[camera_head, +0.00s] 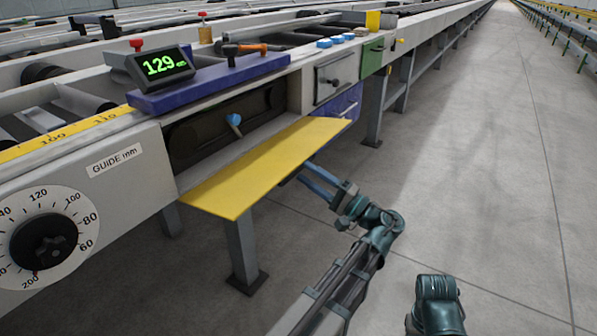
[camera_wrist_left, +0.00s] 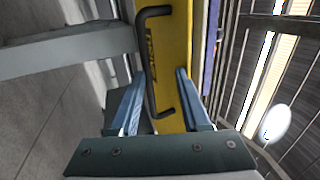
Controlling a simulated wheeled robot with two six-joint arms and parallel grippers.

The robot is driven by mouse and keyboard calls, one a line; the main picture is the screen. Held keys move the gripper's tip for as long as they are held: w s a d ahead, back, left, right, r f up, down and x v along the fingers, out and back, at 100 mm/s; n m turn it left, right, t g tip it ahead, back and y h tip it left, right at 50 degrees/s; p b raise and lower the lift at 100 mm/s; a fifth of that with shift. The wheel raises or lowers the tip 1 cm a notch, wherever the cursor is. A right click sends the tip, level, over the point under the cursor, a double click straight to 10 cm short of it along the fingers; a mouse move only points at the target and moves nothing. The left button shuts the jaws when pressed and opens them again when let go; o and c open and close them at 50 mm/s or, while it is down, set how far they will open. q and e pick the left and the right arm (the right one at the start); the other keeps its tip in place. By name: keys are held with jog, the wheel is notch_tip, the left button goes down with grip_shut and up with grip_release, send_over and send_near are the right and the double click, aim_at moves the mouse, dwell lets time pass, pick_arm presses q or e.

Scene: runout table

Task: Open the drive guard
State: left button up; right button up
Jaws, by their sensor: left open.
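The drive guard (camera_head: 265,165) is a yellow panel folded down and outward from the side of the table. It stands open, and the dark recess behind it with a belt (camera_head: 225,125) and a blue piece (camera_head: 234,121) shows. My left gripper (camera_head: 312,178) is at the underside of the guard near its outer right end, its tips partly hidden. In the left wrist view, its two blue fingers (camera_wrist_left: 160,74) are open on either side of a black handle (camera_wrist_left: 148,75) on the yellow guard (camera_wrist_left: 174,40). I cannot tell whether they touch it. My right gripper is out of view.
A display reading 129 (camera_head: 160,66) and a hammer-like tool (camera_head: 250,48) are on the blue ledge above. A dial (camera_head: 45,245) is at left. Table legs (camera_head: 243,250) stand below the guard. The floor to the right (camera_head: 480,150) is clear.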

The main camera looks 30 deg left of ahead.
pick_arm(q)
jog(key=b+v, duration=0.2)
jog(key=v, duration=0.7)
jog(key=shift+d, duration=0.35)
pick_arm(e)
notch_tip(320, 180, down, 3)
pick_arm(q)
jog(key=shift+f, duration=0.1)
